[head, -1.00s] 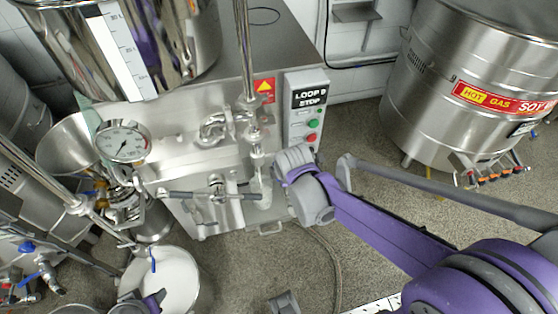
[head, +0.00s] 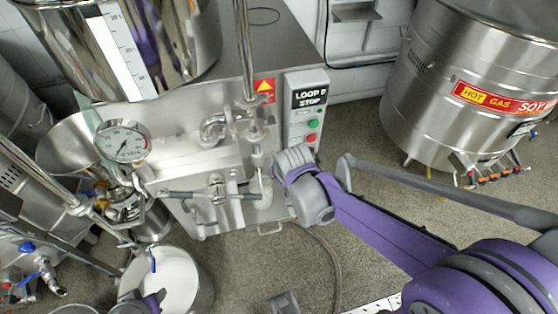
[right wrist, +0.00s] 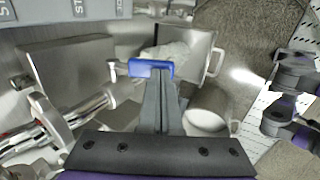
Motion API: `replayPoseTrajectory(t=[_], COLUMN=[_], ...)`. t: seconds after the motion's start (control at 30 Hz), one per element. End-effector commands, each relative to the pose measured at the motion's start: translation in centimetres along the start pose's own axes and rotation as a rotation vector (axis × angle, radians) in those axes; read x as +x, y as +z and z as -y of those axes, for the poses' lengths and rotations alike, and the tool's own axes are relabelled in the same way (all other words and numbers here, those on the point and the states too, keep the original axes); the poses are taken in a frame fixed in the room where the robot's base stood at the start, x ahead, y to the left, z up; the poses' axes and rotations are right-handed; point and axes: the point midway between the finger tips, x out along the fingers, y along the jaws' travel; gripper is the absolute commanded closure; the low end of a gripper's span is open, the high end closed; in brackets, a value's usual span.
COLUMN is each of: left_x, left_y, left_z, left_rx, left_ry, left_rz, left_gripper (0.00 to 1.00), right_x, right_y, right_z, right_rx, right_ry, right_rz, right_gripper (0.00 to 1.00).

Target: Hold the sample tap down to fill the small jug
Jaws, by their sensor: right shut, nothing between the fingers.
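The sample tap's blue lever (right wrist: 150,68) shows in the right wrist view, at the end of the metal pipework. My right gripper (right wrist: 160,82) is shut and empty, its fingertips right at the lever; I cannot tell whether they press on it. A small grey jug (right wrist: 208,110) with a handle stands just right of the fingers, lower down. I cannot see into it well enough to tell its fill. In the head view my right gripper (head: 283,172) is beside the mill's front outlet. My left gripper (head: 140,302) is partly cut off at the bottom; its fingers are unclear.
The mill's control box (head: 305,108) with green and red buttons is just above my right gripper. A pressure gauge (head: 122,141) and steel pipes are to the left. A white-filled bucket (head: 207,285) stands at lower left. A steel kettle (head: 440,105) stands at right. Floor lies between.

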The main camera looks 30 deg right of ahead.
Motion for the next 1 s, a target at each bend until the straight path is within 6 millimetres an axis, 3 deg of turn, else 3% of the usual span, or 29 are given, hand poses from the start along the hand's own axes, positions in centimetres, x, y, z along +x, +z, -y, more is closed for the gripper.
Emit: replayPoseTrajectory(t=[1.0], left_x=[-1.3], left_y=[-0.7], left_z=[0.0], left_rx=[0.0], left_ry=[0.0], left_rz=[-0.005], left_gripper=[0.52], right_x=[-1.5], right_y=[0.0], right_z=[-0.8], right_rx=[0.0], right_ry=[0.001], right_rz=[0.0], right_gripper=[1.0])
